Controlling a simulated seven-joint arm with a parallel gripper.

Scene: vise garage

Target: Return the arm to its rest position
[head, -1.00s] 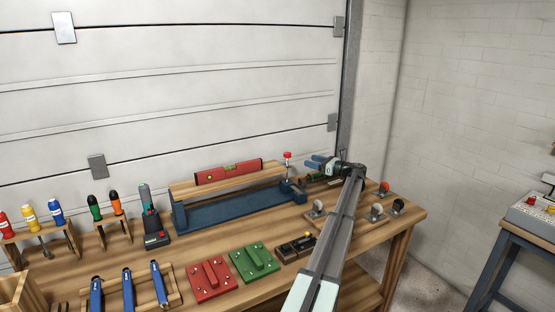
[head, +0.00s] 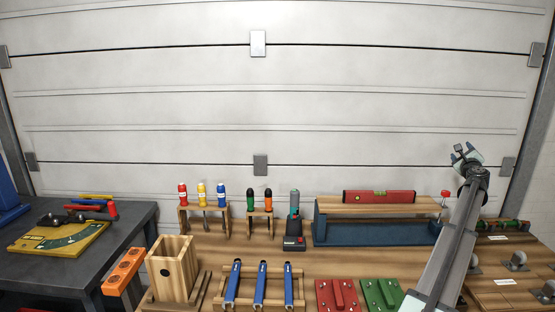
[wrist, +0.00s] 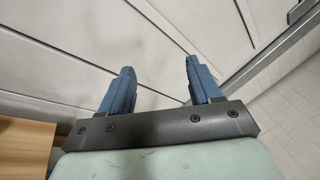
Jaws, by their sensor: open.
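My gripper (head: 466,151) is raised above the right part of the wooden workbench (head: 240,248), in front of the white garage door. In the wrist view its two blue fingers (wrist: 156,80) stand apart with nothing between them. That view shows the door panels and a pale brick wall beyond the fingers. My arm rises from the lower right of the head view and hides part of the bench's right side.
A vise-blue tool tray (head: 365,233) with a red level (head: 379,196) above it stands left of my arm. Screwdrivers (head: 203,195), a wooden box (head: 172,268), blue-handled tools (head: 260,285), and red (head: 338,296) and green (head: 381,295) blocks occupy the bench. Space above is clear.

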